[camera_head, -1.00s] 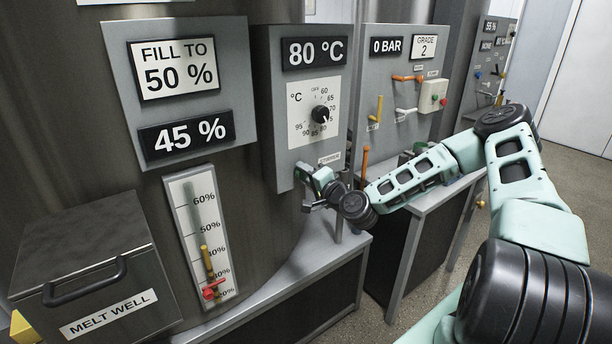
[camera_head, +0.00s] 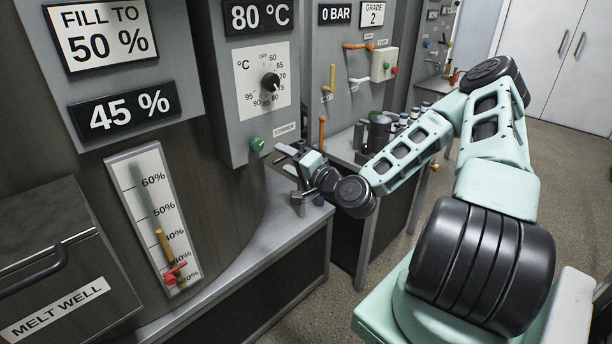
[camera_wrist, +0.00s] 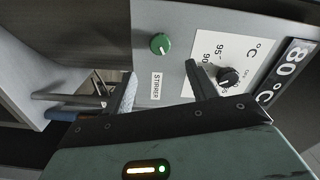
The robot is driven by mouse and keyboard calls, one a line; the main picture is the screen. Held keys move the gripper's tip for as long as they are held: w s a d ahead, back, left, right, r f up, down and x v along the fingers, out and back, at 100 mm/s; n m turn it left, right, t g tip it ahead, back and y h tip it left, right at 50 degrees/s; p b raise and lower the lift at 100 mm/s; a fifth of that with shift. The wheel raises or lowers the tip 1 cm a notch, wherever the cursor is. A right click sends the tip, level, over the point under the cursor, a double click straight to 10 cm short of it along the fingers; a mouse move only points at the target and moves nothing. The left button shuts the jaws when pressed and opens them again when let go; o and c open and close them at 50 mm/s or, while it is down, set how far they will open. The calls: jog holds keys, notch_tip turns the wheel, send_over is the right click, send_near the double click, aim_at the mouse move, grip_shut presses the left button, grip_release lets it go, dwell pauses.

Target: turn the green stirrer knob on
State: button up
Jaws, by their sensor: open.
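The green stirrer knob (camera_head: 257,144) is on the lower front of the grey temperature panel (camera_head: 237,110), left of its STIRRER label (camera_head: 285,130). In the wrist view the knob (camera_wrist: 160,44) shows with a pale line across its face, beyond the fingers and between them in the picture. My gripper (camera_head: 283,157) is open and empty, just right of the knob and slightly below it, apart from it. In the wrist view my gripper (camera_wrist: 158,82) has its two fingers spread, with the STIRRER label (camera_wrist: 156,86) visible between them.
A black temperature dial (camera_head: 270,82) sits above the knob; it shows near one finger in the wrist view (camera_wrist: 229,77). An orange-handled lever (camera_head: 321,132) stands right of the gripper. A grey ledge (camera_head: 262,215) runs below. The melt well box (camera_head: 45,265) is at left.

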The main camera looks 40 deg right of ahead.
jog(key=s+p, duration=0.6)
jog(key=p, duration=0.1)
jog(key=shift+s, duration=0.2)
dwell(0.4)
jog(key=s+a+f+n+g+y, duration=0.1)
jog(key=a+f+n+g+y, duration=0.15)
jog(key=a+n+g, duration=0.55)
jog(key=s+a+f+n+g+y, duration=0.25)
jog(key=a+n+g, duration=0.3)
jog(key=a, duration=0.35)
jog(key=s+a+r+n+g+h+b, duration=0.1)
jog(key=s+a+r+n, duration=0.3)
jog(key=s, duration=0.5)
jog(key=s+a+r+n+g+h+b, duration=0.1)
jog(key=s+a+r+n+g+h, duration=0.2)
jog(key=s+a+r, duration=0.5)
notch_tip(320, 180, up, 3)
jog(key=shift+s+a+r+n+h, duration=0.1)
jog(key=shift+s+a+n+h, duration=0.15)
jog(key=shift+s+n+h, duration=0.35)
